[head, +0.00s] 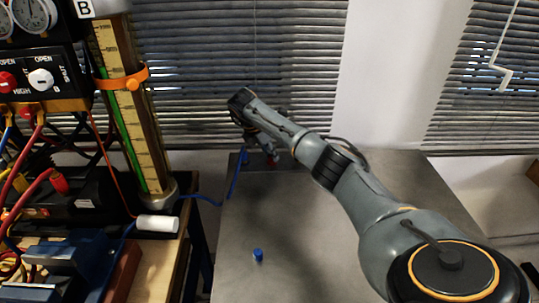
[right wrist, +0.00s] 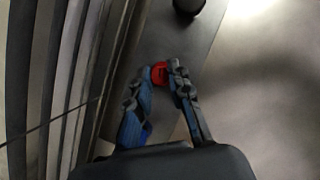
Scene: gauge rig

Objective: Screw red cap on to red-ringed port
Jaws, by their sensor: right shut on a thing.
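The red cap (right wrist: 160,73) shows in the right wrist view between the fingertips of my right gripper (right wrist: 163,80), which is shut on it. In the head view my right gripper (head: 266,148) is over the far part of the grey table, and a small bit of red shows at its fingers. Most of the cap is hidden there by the gripper and wrist. I cannot make out a red-ringed port in either view. My left gripper is not in view.
A blue cap (head: 258,255) stands on the grey table (head: 300,225). A blue hose (head: 234,180) runs to the table's far left. The gauge rig, with a tall scaled column (head: 128,90) and a white cylinder (head: 157,224), is at left. Blinds are behind. The table's middle is clear.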

